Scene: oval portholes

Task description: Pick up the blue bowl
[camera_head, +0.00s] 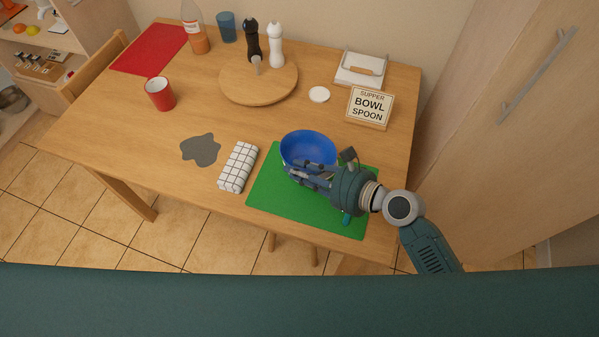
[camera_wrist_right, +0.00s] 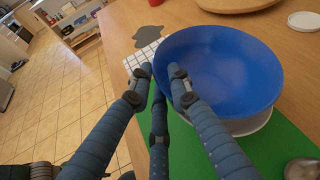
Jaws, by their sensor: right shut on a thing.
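The blue bowl (camera_head: 309,145) is upright over the far part of the green placemat (camera_head: 275,190). In the right wrist view the bowl (camera_wrist_right: 225,70) fills the upper right, with a pale round edge below it. My right gripper (camera_head: 291,172) reaches in from the right, at the bowl's near left rim. In the wrist view its fingers (camera_wrist_right: 162,78) are closed on that rim, one finger inside the bowl and the others outside. I cannot tell whether the bowl is clear of the mat. My left gripper is not in view.
A checked cloth (camera_head: 238,167) lies left of the mat, beside a grey patch (camera_head: 201,149). A red cup (camera_head: 160,94), a round board (camera_head: 258,84) with two mills, and a sign (camera_head: 369,106) stand farther back.

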